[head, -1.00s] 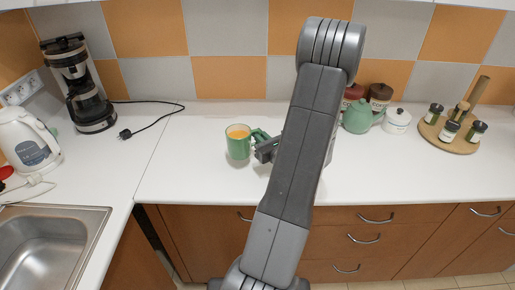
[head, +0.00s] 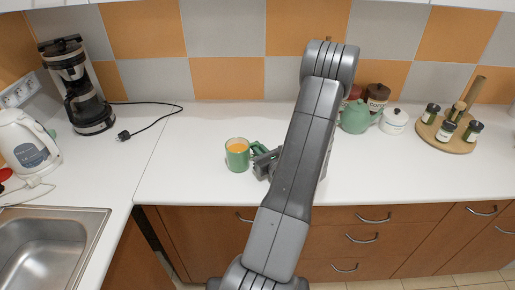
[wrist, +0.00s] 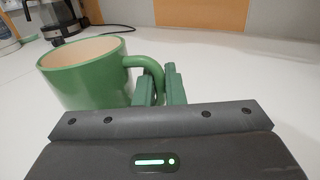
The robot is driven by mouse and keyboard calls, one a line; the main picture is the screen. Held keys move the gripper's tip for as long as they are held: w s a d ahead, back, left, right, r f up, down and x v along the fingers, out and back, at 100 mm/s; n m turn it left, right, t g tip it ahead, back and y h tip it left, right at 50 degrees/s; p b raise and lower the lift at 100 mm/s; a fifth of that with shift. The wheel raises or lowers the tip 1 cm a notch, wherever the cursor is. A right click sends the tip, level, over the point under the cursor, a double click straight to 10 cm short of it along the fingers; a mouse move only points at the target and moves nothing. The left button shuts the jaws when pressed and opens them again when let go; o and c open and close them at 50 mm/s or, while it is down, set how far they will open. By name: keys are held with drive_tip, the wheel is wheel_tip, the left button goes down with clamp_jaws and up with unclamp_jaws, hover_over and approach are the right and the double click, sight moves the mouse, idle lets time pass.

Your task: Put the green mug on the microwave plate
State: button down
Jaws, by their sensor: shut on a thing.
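The green mug (head: 237,158), with a tan inside, is upright at the middle of the white counter in the head view. In the wrist view the mug (wrist: 88,80) stands to the left, with its handle (wrist: 152,66) pointing right to my gripper (wrist: 160,82). My gripper (head: 264,160) is shut on the mug's handle, at the mug's right side in the head view. My arm hides part of the gripper there. I cannot tell whether the mug's base touches the counter. No microwave or microwave plate shows in either view.
A green teapot (head: 355,117), a white sugar pot (head: 394,121) and a round wooden spice stand (head: 446,138) are to the right. A coffee maker (head: 77,88), a kettle (head: 27,142) and a sink (head: 45,245) are at left. The counter (head: 185,165) left of the mug is clear.

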drive_tip(key=shift+f, duration=0.15)
drive_tip(key=c, duration=1.5)
unclamp_jaws()
